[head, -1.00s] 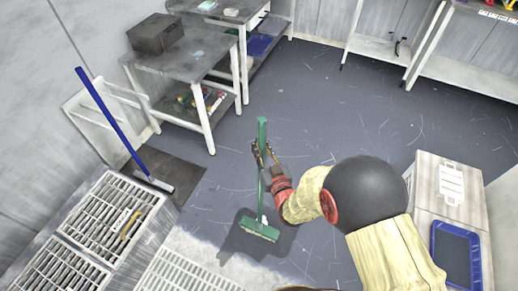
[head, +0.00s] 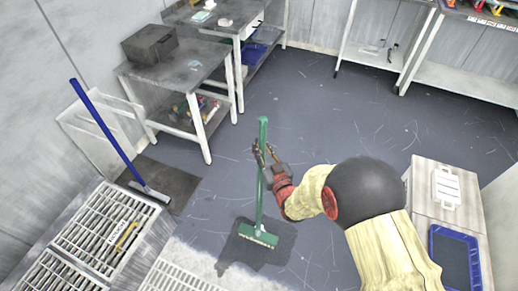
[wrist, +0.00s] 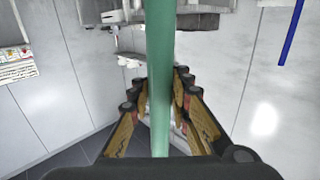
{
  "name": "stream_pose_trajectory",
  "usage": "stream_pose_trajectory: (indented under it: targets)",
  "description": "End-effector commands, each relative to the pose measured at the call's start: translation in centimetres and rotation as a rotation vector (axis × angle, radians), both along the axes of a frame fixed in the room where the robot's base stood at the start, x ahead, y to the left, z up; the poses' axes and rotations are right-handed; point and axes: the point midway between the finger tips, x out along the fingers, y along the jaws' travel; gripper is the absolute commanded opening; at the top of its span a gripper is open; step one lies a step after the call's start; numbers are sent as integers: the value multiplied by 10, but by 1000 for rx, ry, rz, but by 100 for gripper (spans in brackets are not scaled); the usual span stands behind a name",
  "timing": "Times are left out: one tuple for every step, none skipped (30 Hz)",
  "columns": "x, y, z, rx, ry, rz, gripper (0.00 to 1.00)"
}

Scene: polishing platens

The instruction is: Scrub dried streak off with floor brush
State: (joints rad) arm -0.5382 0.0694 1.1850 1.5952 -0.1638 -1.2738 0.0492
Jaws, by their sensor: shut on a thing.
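A green floor brush (head: 261,190) stands nearly upright in the head view, its wide head (head: 258,235) low at the floor. My gripper (head: 264,155) is shut on the upper part of its handle. In the wrist view the green handle (wrist: 160,60) runs between the fingers of my gripper (wrist: 160,105). A dark patch (head: 240,255) lies on the floor around the brush head; I cannot tell whether it is a streak, wetness or shadow. No separate dried streak can be made out.
A blue-handled squeegee (head: 105,125) leans at the left by a dark mat (head: 165,180). A grey table (head: 180,65) stands behind. A pale cabinet (head: 440,185) with a blue tray (head: 455,260) stands at right. The floor behind the brush is open.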

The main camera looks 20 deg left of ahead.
Motion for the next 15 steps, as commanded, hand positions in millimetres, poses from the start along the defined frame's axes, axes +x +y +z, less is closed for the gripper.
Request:
stream_pose_trajectory:
  targets:
    - [6,-1,4,2,-7,-3,0]
    - [8,-1,4,3,-8,-3,0]
    - [11,-1,5,3,-9,-3,0]
    - [13,-1,5,4,-10,-2,0]
    - [14,-1,6,4,-10,-2,0]
    - [15,-1,6,4,-10,-1,0]
    - [15,0,6,3,-9,-1,0]
    - [15,0,6,3,-9,0,0]
    - [15,0,6,3,-9,0,0]
    - [15,0,6,4,-8,0,0]
    - [15,0,5,4,-8,0,0]
    - [15,0,5,4,-7,0,0]
    - [15,0,5,4,-7,0,0]
    - [15,0,5,4,-7,0,0]
    - [15,0,5,4,-7,0,0]
